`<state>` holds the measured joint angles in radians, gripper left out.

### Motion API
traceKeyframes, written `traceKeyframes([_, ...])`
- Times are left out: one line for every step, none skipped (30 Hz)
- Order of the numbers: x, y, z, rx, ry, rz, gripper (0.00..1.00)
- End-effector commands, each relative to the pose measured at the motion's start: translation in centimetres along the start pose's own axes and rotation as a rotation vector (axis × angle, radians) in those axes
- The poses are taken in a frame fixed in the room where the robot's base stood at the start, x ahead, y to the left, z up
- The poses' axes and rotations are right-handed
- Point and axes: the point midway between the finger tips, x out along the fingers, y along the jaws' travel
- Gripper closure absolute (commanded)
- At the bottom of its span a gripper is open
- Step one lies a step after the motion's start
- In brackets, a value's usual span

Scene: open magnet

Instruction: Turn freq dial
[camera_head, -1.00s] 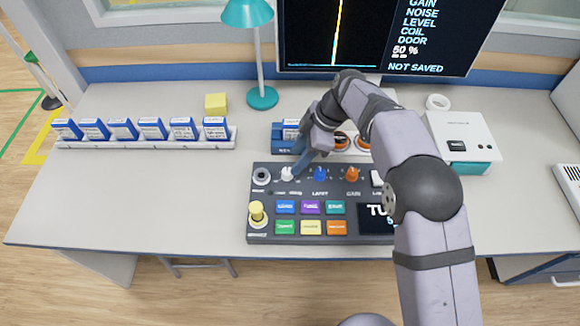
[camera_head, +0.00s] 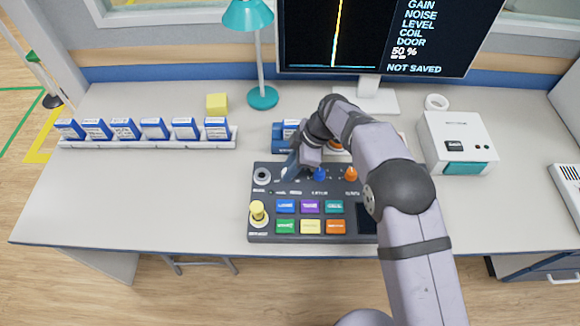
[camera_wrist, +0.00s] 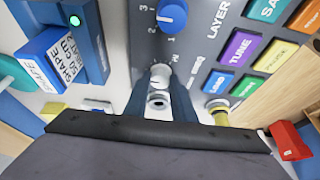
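The dark control panel (camera_head: 262,218) lies on the desk with a row of dials along its back edge. A white dial (camera_wrist: 160,74), which I take to be the freq dial although its label is not readable, shows in the wrist view between the two fingers of my gripper (camera_wrist: 161,88). The fingers flank it closely; I cannot tell whether they press on it. In the head view my gripper (camera_head: 290,166) covers this dial. A blue dial (camera_head: 320,174) is just to its right and also shows in the wrist view (camera_wrist: 173,15).
An orange dial (camera_head: 351,174) is farther right. A round silver socket (camera_head: 262,176) is just left of my gripper. Coloured buttons (camera_head: 310,206) and a yellow knob (camera_head: 258,212) are nearer the front. A blue holder (camera_head: 281,138) stands behind the panel.

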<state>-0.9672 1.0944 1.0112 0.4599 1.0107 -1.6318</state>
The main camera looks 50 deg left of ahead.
Motion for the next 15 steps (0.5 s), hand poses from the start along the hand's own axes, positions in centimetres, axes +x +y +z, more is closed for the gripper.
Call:
traceKeyframes([-0.02,-0.03,0.0,0.0,0.0,-0.001,0.99])
traceKeyframes([-0.02,-0.03,0.0,0.0,0.0,-0.001,0.99])
traceKeyframes([-0.02,-0.03,0.0,0.0,0.0,-0.001,0.99])
traceKeyframes([-0.02,-0.04,0.0,0.001,0.0,-0.001,0.99])
traceKeyframes([-0.02,-0.04,0.0,0.001,0.0,-0.001,0.99])
traceKeyframes([-0.02,-0.04,0.0,0.004,0.0,0.0,0.99])
traceKeyframes([-0.01,-0.05,0.01,0.006,0.0,0.001,0.99])
traceKeyframes([0.0,-0.05,0.02,0.01,0.0,0.003,0.99])
traceKeyframes([0.01,-0.06,0.03,0.016,0.0,0.006,0.99])
traceKeyframes([0.02,-0.06,0.03,0.022,0.0,0.009,0.99])
traceKeyframes([0.03,-0.07,0.03,0.03,0.0,0.012,0.99])
traceKeyframes([0.07,-0.11,0.05,0.044,0.0,0.016,0.99])
traceKeyframes([0.09,-0.12,0.07,0.055,-0.001,0.021,0.99])
traceKeyframes([0.08,-0.1,0.06,0.066,-0.001,0.028,0.99])
traceKeyframes([0.11,-0.15,0.08,0.087,-0.001,0.034,0.99])
